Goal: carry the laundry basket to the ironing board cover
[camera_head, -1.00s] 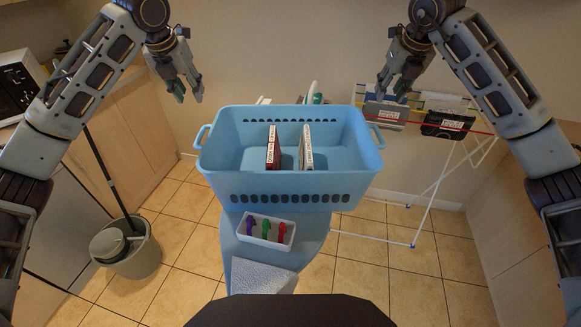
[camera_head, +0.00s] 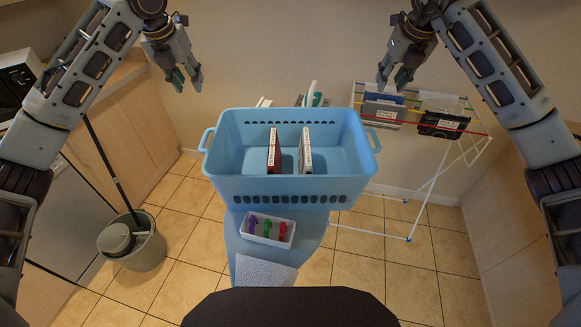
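The blue laundry basket (camera_head: 290,190) stands upright on a blue ironing board cover (camera_head: 312,228), which shows in front of and below it. Two upright box-like items, one red-edged (camera_head: 274,152) and one pale-edged (camera_head: 305,152), are inside the basket. My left gripper (camera_head: 187,84) hangs above and to the left of the basket, apart from its left handle, with its fingers apart and empty. My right gripper (camera_head: 392,82) hangs above and to the right, apart from the right handle, also empty with fingers apart.
A white tray (camera_head: 248,237) with purple, green and red pegs sits on the board in front of the basket, near a folded pale cloth (camera_head: 264,272). A drying rack (camera_head: 423,185) stands right. A grey bucket (camera_head: 150,250) with a pole stands left. Tiled floor lies between.

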